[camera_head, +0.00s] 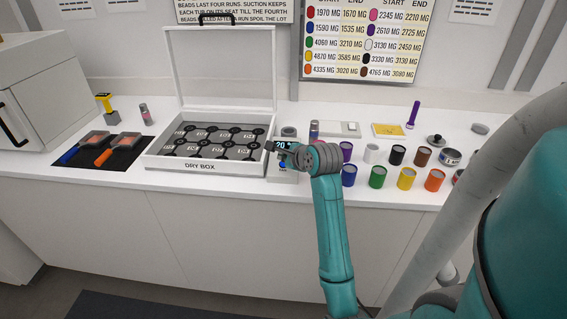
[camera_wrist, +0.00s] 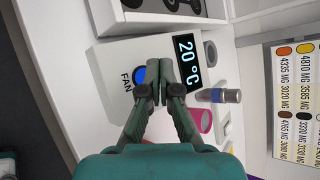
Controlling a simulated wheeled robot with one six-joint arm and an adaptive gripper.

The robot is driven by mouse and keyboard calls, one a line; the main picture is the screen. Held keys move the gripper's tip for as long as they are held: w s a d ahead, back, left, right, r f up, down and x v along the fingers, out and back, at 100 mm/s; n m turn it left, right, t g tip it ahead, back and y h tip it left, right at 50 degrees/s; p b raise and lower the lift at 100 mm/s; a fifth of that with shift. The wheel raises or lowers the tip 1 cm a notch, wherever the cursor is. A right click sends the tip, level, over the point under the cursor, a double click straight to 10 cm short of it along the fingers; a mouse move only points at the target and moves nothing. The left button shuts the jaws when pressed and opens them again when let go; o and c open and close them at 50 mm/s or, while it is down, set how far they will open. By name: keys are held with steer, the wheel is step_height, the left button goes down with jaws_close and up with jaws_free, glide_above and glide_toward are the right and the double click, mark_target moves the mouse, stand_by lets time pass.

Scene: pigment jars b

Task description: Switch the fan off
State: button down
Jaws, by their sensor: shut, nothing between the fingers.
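The fan unit is a white box (camera_wrist: 115,62) marked FAN, with a lit display (camera_wrist: 187,60) reading 20 °C and a round blue button (camera_wrist: 139,74). In the head view the unit (camera_head: 283,178) stands just right of the dry box, partly hidden by my arm. My gripper (camera_wrist: 161,66) is shut and empty. Its fingertips lie over the unit's face between the blue button and the display, and one finger partly covers the button. I cannot tell whether they touch it. In the head view my gripper (camera_head: 290,158) is at the unit's front.
The open dry box (camera_head: 205,166) stands to the left. Several coloured jars, such as the green jar (camera_head: 378,177), stand to the right. In the wrist view a pink jar (camera_wrist: 202,120) and a grey-blue cylinder (camera_wrist: 218,96) are close to the unit. Counter space in front is narrow.

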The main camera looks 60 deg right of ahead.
steer(key=shift+f, duration=0.15)
stand_by(0.3)
steer(key=shift+d+f, duration=0.1)
steer(key=shift+f, duration=0.15)
steer(key=shift+w+d+f, duration=0.1)
steer(key=shift+f, duration=0.35)
stand_by(0.8)
steer(key=shift+r, duration=0.15)
steer(key=shift+a+r, duration=0.2)
steer(key=shift+r, duration=0.55)
step_height(320, 180, up, 6)
steer(key=a, duration=0.1)
steer(key=shift+s+a, duration=0.3)
steer(key=shift+s, duration=0.1)
steer(key=shift+f, duration=0.2)
stand_by(0.6)
